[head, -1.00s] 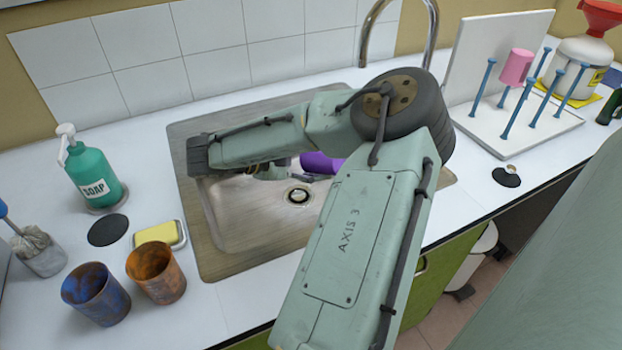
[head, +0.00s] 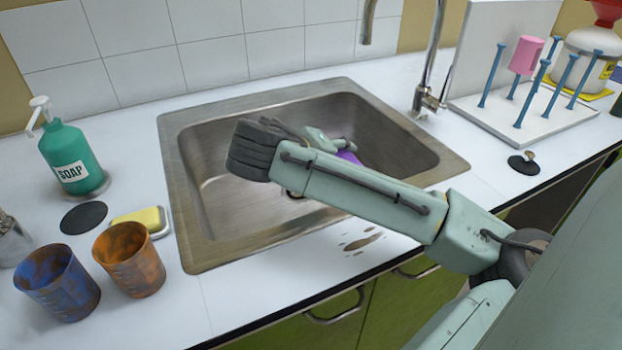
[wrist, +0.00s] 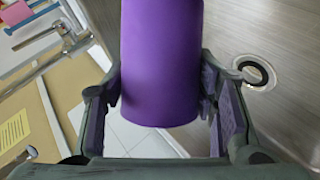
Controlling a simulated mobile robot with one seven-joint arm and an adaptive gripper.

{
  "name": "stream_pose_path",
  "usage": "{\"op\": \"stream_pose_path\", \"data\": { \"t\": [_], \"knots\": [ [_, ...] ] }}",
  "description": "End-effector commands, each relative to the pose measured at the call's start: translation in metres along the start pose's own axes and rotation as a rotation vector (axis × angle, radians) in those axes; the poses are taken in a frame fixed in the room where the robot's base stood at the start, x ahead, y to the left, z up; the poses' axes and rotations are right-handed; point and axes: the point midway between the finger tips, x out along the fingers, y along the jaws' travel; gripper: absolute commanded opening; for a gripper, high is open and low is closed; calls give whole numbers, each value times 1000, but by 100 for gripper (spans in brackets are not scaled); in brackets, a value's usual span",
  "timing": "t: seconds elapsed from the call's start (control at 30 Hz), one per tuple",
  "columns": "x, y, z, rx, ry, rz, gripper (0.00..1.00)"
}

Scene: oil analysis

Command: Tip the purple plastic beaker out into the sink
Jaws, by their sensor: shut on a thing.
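The purple plastic beaker (wrist: 160,65) fills the middle of the wrist view, between the two fingers of my gripper (wrist: 162,95). My gripper is shut on its sides. In the head view only a small purple part of the beaker (head: 349,157) shows, over the sink (head: 230,245), with my arm hiding the rest. The wrist view also shows the drain (wrist: 257,74) to the right of the beaker. The beaker's opening is not visible, so I cannot tell its contents or exact tilt.
The tap (head: 430,95) stands behind the sink at the right. A drying rack (head: 500,110) with a pink beaker (head: 526,55) is farther right. Soap (head: 72,158), a sponge (head: 140,220), a blue stained beaker (head: 58,285) and an orange one (head: 130,260) stand left. Brown spots (head: 360,241) mark the front counter.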

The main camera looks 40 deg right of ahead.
Motion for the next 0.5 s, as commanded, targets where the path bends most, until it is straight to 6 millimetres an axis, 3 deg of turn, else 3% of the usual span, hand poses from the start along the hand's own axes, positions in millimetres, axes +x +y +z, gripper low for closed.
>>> {"op": "stream_pose_path", "data": {
  "t": [0.03, 0.27, 0.4, 0.5],
  "knots": [
    [6, -8, 5, 38, 20, -15, 20],
    [10, -12, 9, 191, 115, -59, 20],
    [-5, 10, 4, 291, 177, -89, 20],
    [-7, 16, 9, 363, 218, -110, 20]
  ]
}}
